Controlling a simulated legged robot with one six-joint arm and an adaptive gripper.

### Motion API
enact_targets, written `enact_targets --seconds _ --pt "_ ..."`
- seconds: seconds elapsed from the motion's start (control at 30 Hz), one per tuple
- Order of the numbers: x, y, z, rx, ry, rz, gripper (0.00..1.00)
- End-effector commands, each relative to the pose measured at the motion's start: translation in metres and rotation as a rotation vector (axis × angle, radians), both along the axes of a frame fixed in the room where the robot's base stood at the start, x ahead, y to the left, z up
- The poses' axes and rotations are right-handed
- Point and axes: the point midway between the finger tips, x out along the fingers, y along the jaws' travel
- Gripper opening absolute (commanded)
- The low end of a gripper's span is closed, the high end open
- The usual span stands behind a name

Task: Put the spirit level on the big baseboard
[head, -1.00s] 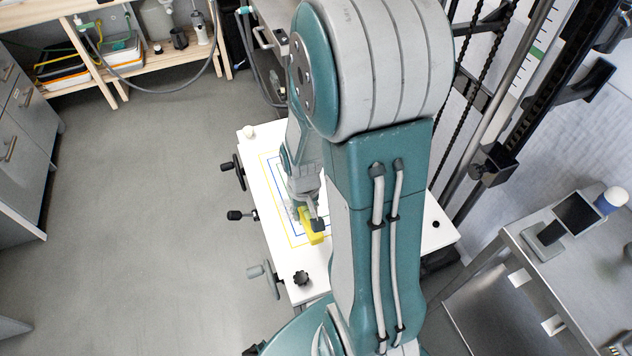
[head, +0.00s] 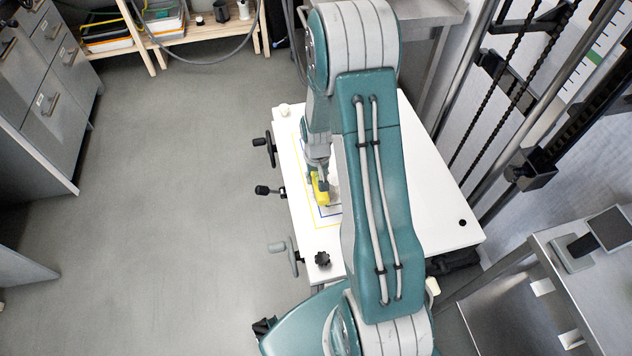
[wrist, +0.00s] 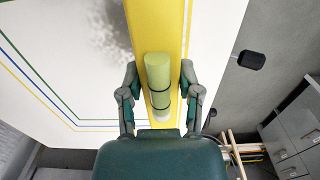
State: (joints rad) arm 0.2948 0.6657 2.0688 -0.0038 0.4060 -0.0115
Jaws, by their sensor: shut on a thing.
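The spirit level is a yellow bar (head: 321,190) with a pale green tubular vial, seen close up in the wrist view (wrist: 158,22). My gripper (head: 318,174) is shut on it, with one finger on each side of the bar in the wrist view (wrist: 160,92). The big baseboard (head: 425,190) is a white board with yellow, blue and green frame lines, also in the wrist view (wrist: 50,25). The level is over its left part in the head view. I cannot tell whether it touches the board. My arm hides the board's middle.
Dark knobs (head: 266,146) and a grey crank (head: 290,255) stick out at the board's left edge. A black star knob (head: 322,258) sits at its near corner. Metal rails rise on the right. A steel table (head: 590,265) stands at lower right. The floor at left is clear.

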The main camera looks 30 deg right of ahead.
Motion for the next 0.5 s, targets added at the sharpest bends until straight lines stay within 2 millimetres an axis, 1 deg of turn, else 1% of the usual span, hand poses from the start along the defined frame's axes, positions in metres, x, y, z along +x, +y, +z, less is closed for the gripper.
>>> enact_targets --seconds 0.17,0.33,0.4,0.5 --pt "0.008 -0.001 -0.011 0.000 0.001 0.000 0.00" --pt "0.007 -0.001 -0.036 0.001 0.004 -0.001 0.00" --pt "0.008 -0.001 -0.040 0.000 0.000 -0.001 0.00" --pt "0.008 -0.001 -0.040 -0.001 -0.002 -0.001 0.00"
